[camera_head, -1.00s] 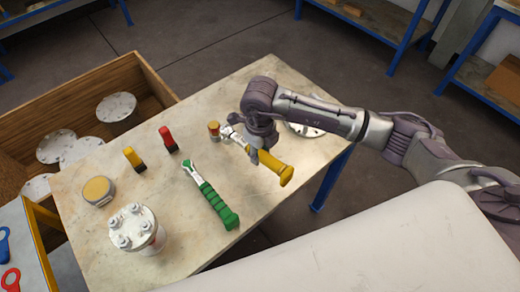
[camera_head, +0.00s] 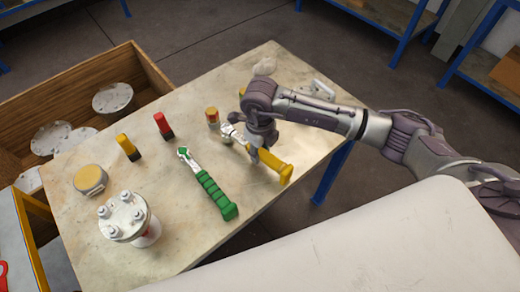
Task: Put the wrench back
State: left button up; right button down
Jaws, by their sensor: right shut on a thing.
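A wrench with a yellow handle (camera_head: 272,165) and a metal head is in the grip of my right gripper (camera_head: 256,150). The gripper is shut on it near the joint of head and handle, low over the right part of the table. I cannot tell whether the wrench touches the table. A second wrench with a green handle (camera_head: 215,195) lies on the table (camera_head: 180,250) to the left of it. My left gripper is not in view.
A flanged vessel (camera_head: 126,217) with bolts stands at the table's front left. A wooden crate (camera_head: 150,75) holds several metal discs.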

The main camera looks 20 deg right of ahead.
jog(key=shift+f+b, duration=0.5)
jog(key=shift+c, duration=1.2)
grip_release()
jog(key=shift+r+p, duration=2.2)
jog(key=shift+r, duration=1.35)
